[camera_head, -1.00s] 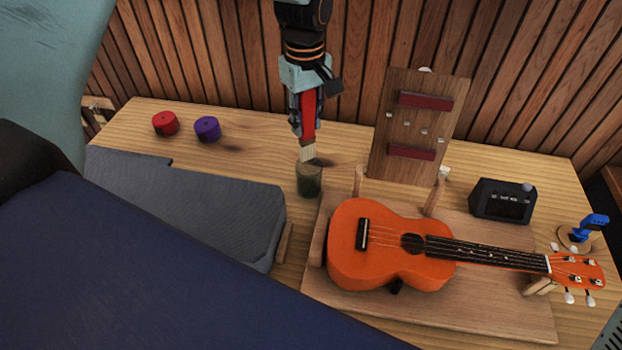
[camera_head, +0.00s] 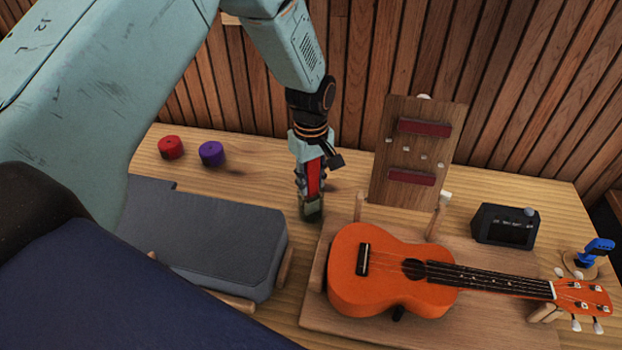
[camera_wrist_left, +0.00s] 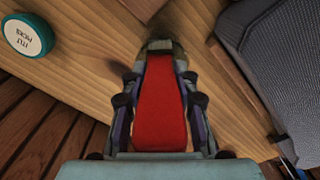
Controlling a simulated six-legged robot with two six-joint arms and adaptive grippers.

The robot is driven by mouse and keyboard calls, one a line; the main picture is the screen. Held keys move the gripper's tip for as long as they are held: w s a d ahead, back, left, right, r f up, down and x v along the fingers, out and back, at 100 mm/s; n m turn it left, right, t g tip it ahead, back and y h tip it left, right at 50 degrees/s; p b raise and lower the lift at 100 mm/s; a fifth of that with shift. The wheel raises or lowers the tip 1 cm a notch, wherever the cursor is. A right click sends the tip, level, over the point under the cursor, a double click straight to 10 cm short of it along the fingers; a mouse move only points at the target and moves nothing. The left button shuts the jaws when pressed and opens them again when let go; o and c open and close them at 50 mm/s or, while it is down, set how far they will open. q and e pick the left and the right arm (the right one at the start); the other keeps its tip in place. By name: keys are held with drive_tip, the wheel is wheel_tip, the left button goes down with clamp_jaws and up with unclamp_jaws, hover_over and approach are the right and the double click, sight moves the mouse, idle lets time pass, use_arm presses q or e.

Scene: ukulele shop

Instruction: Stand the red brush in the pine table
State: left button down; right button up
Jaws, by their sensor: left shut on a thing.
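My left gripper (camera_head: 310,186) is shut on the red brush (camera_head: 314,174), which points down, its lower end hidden. It is directly over a small dark green pot (camera_head: 311,210) on the pine table (camera_head: 505,184). The brush's lower end appears to be at or inside the pot's mouth; I cannot tell how deep. In the left wrist view the wide red handle (camera_wrist_left: 160,108) sits between the fingers (camera_wrist_left: 160,85), with the pot's rim (camera_wrist_left: 160,45) just beyond. My right gripper is not in view.
An orange ukulele (camera_head: 385,270) lies on a wooden cradle right of the pot. A grey case (camera_head: 215,225) lies left. An upright wooden board (camera_head: 420,150) stands behind. Red (camera_head: 171,147) and purple (camera_head: 211,153) round items sit at the back left. A round labelled tin (camera_wrist_left: 28,36) shows in the left wrist view.

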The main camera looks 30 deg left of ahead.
use_arm(q)
drive_tip(key=shift+w+a+f, duration=0.1)
drive_tip(key=shift+f, duration=0.05)
drive_tip(key=c, duration=1.4)
unclamp_jaws()
drive_tip(key=shift+a, duration=0.1)
drive_tip(key=shift+o, duration=1.9)
drive_tip(key=shift+s+r, duration=0.2)
drive_tip(key=shift+s, duration=0.15)
drive_tip(key=shift+w, duration=0.15)
drive_tip(key=shift+w+f, duration=0.1)
